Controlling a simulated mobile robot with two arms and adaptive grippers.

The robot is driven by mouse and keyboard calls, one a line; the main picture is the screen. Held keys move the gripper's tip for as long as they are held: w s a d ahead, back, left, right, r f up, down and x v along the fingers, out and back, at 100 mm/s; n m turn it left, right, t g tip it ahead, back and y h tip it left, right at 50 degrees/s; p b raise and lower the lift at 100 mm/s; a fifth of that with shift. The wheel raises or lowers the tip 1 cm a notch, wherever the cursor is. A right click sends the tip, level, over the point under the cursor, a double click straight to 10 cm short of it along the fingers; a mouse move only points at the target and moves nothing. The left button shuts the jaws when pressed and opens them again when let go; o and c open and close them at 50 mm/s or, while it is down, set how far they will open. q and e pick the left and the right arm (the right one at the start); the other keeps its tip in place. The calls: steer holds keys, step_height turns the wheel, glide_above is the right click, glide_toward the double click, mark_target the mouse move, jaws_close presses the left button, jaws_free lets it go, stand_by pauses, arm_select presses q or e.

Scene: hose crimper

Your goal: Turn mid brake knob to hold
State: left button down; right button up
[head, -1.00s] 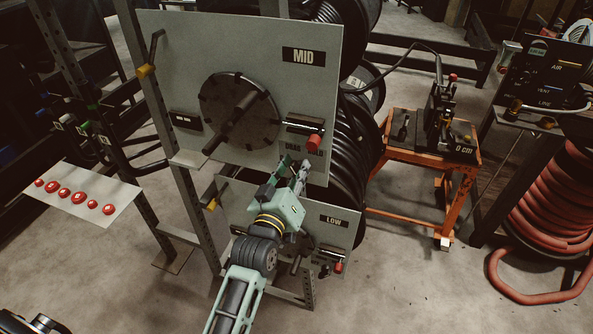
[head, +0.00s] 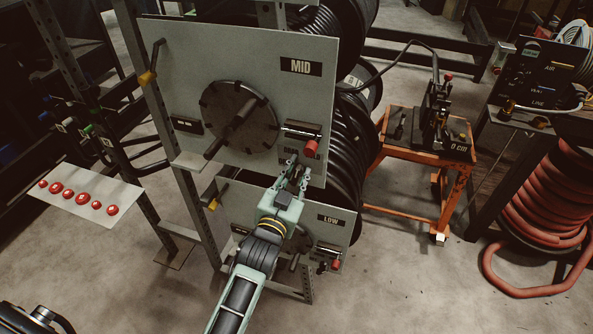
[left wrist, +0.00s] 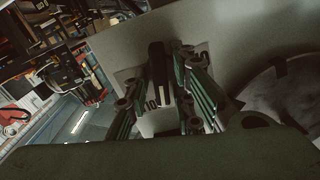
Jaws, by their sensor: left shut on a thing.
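The grey MID panel (head: 250,60) stands upright in the head view, with a DRAG/HOLD label (head: 303,153) at its lower right. My left gripper (head: 293,168) is in front of the panel just below that label and hides most of the knob there. In the left wrist view, my left gripper (left wrist: 158,75) has its green fingers on both sides of a dark upright bar, the mid brake knob (left wrist: 157,62). The fingers are shut on it. Part of a light label plate shows behind it. Which mark the knob points to cannot be told. My right gripper is not in view.
The LOW panel (head: 340,212) is below. An orange cart (head: 425,155) stands to the right.

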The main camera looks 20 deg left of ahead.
arm_select(q)
steer(key=shift+m, duration=1.7)
steer(key=c, duration=1.8)
jaws_free()
steer(key=shift+s+f, duration=0.1)
steer(key=shift+s, duration=0.15)
steer(key=s, duration=1.1)
steer(key=shift+s+a, duration=0.2)
steer(key=shift+s, duration=0.05)
